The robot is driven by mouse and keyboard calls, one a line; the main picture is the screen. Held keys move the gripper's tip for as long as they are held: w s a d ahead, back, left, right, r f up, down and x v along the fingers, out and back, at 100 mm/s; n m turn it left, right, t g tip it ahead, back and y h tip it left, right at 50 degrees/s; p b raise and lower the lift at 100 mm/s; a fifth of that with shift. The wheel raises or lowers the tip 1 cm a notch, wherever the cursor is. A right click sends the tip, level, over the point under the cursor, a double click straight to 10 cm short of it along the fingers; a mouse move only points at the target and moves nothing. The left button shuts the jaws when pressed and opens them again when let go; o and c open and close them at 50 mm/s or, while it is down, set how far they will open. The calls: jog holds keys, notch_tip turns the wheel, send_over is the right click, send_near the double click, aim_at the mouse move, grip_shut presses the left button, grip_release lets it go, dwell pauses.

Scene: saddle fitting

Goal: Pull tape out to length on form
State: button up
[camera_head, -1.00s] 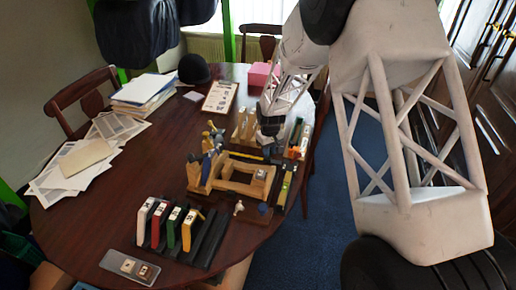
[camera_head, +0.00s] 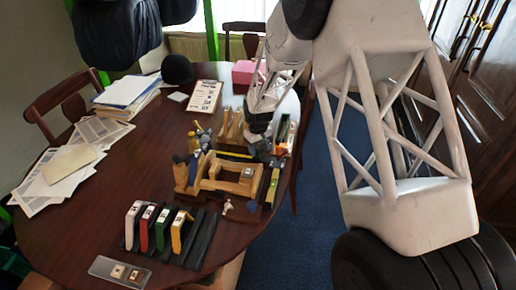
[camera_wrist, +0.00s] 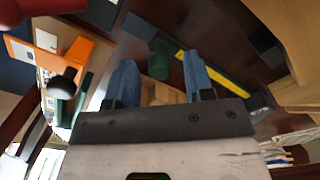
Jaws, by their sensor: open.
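A wooden form (camera_head: 232,187) of light wood blocks stands on the right part of the dark table. A thin yellow strip (camera_head: 236,155), which may be the tape, lies along its far side. It may be the yellow strip right of my fingers in the wrist view (camera_wrist: 222,76). My gripper (camera_wrist: 158,78) has two blue fingers, apart, with nothing clearly held between them. A dark green piece (camera_wrist: 159,60) shows beyond the gap; I cannot tell what it is. In the head view my gripper is small and partly hidden among the items behind the form.
A black rack (camera_head: 200,240) holds white, red, green and yellow pieces at the front. A grey tray (camera_head: 105,267) lies near the edge. A yellow level (camera_head: 272,185) lies right of the form. Papers (camera_head: 70,165) cover the left; the table's middle is clear.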

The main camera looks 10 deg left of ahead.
aim_at(258, 149)
jog(key=shift+r, duration=3.85)
jog(key=shift+s+d+r, duration=0.15)
jog(key=shift+d+r, duration=0.2)
jog(key=shift+r, duration=0.05)
jog(key=s+d+r+m+t, duration=0.1)
jog(key=s+d+r+m, duration=0.1)
jog(key=s+d+r, duration=0.75)
jog(key=s+d+r+m, duration=0.2)
jog(key=s+d+r, duration=0.5)
jog(key=d+r, duration=0.45)
jog(key=s+d+m, duration=0.1)
jog(key=s+d, duration=0.4)
jog(key=s, duration=0.4)
jog(key=s+d+r+m+t, duration=0.1)
jog(key=s+d+m, duration=0.1)
jog(key=s+d, duration=0.3)
jog(key=s+d+m, duration=0.2)
jog(key=s+d, duration=0.3)
jog(key=s, duration=0.8)
jog(key=shift+s+r+t, duration=0.3)
jog(key=shift+s+r, duration=0.05)
